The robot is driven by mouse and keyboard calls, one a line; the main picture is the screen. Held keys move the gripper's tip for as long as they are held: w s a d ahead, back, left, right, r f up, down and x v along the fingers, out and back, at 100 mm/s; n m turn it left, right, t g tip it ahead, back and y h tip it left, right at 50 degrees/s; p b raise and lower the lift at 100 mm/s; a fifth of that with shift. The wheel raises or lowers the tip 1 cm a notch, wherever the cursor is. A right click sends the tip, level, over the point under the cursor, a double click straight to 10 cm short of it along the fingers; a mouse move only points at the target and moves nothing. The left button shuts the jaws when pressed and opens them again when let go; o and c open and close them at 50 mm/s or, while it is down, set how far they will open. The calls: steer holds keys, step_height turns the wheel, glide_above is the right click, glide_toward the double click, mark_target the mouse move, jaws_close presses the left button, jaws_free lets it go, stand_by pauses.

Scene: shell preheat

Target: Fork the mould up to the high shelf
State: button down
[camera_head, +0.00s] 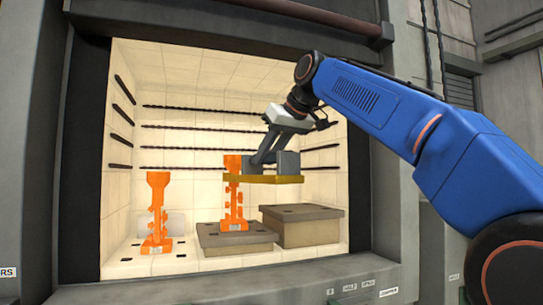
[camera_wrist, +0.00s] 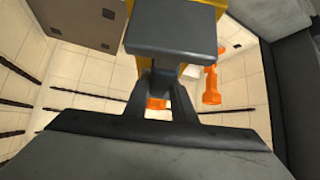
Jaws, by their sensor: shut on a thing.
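My gripper (camera_head: 272,158) is shut on the yellow fork (camera_head: 264,179) inside the furnace and holds it level. The fork crosses the upper part of an orange mould (camera_head: 233,208). The mould stands upright on the low shelf (camera_head: 208,233), its cup showing above the fork. I cannot tell whether they touch. The high shelf (camera_head: 300,230) is the taller grey block to the right, with a bare top. In the wrist view a grey block (camera_wrist: 172,35) hides much of the fork (camera_wrist: 222,8). Orange parts (camera_wrist: 211,86) show beyond it.
A second orange mould (camera_head: 157,215) stands upright on the furnace floor at the left. Dark rods (camera_head: 200,128) run along the pale walls. The furnace's right side wall (camera_head: 325,180) is close beyond the high shelf.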

mark_target(254, 156)
steer(key=shift+w+a, duration=0.9)
steer(key=shift+w, duration=0.3)
steer(key=shift+w+a, duration=0.85)
steer(key=shift+w, duration=0.35)
